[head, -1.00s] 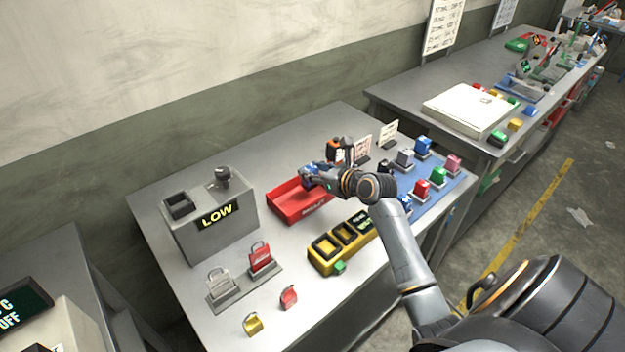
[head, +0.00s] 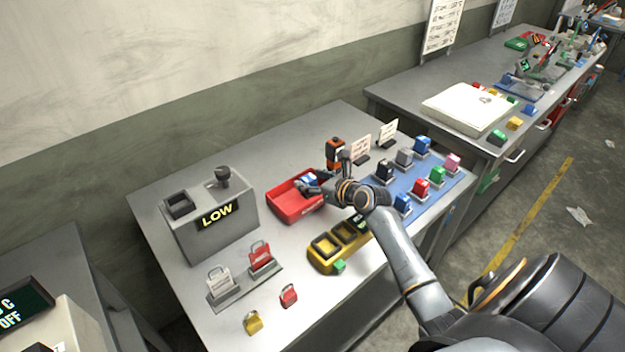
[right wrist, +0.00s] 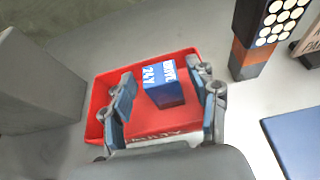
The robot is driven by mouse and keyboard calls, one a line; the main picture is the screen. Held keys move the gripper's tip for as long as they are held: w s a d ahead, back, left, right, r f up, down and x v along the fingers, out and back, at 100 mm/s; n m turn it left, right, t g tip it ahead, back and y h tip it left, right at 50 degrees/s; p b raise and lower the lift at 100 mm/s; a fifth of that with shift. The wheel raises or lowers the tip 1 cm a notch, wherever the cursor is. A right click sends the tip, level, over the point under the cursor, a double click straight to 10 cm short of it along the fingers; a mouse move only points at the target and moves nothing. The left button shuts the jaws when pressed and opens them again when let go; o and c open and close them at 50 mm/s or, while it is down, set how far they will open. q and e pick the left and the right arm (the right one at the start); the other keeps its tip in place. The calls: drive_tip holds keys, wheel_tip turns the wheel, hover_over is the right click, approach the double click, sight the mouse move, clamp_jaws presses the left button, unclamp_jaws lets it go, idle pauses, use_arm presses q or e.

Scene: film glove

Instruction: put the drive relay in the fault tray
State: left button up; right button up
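The drive relay, a blue block with white lettering including "24V" (right wrist: 163,83), lies inside the red fault tray (right wrist: 165,125), on its floor as far as I can tell. In the head view the tray (head: 290,208) stands at the middle of the bench, and the blue relay (head: 309,180) shows in its back right part. My right gripper (right wrist: 168,98) is open, with one finger on either side of the relay and visible gaps between. In the head view the right gripper (head: 312,187) is over the tray's right side. My left gripper is not in view.
A grey box reading "LOW" (head: 217,215) stands left of the tray. A yellow holder (head: 340,246) is in front. An orange and black column (head: 333,152) stands behind. A blue mat (head: 437,188) with several coloured blocks lies to the right.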

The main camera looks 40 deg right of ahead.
drive_tip(key=shift+r, duration=0.15)
drive_tip(key=v, duration=1.2)
idle(0.3)
